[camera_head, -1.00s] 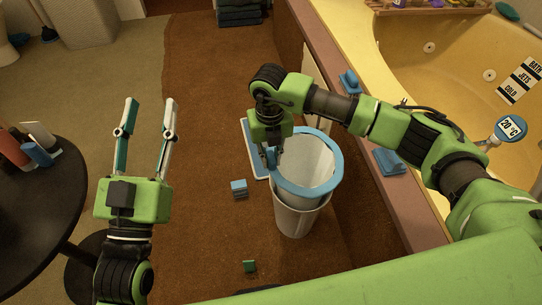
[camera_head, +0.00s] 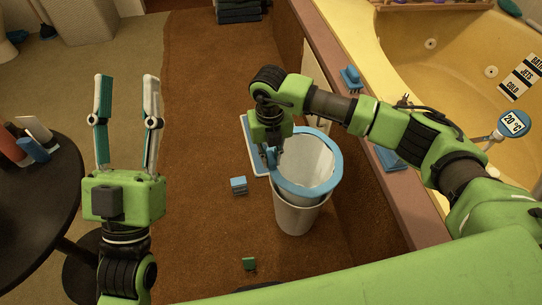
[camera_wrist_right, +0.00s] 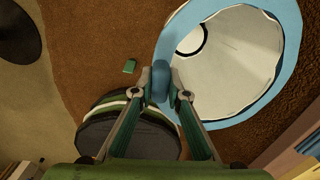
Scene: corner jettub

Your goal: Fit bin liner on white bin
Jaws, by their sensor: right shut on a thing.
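The bin liner (camera_head: 333,182) has a wide blue ring for a rim and a pale body. Its ring is above the mouth of the white bin (camera_head: 297,218), and its body hangs down into the bin's mouth. How deep it reaches is hidden. My right gripper (camera_head: 272,156) is shut on the left side of the blue ring. In the right wrist view, its fingertips (camera_wrist_right: 161,88) pinch a blue piece at the edge of the ring (camera_wrist_right: 288,45). My left gripper (camera_head: 127,88) is open and empty, well to the left of the bin.
A blue-edged white panel (camera_head: 253,150) lies behind my right gripper. A small blue block (camera_head: 238,185) and a green block (camera_head: 249,264) are on the brown carpet. The yellow tub (camera_head: 430,85) with its brown ledge borders the right; a dark round table (camera_head: 40,195) stands left.

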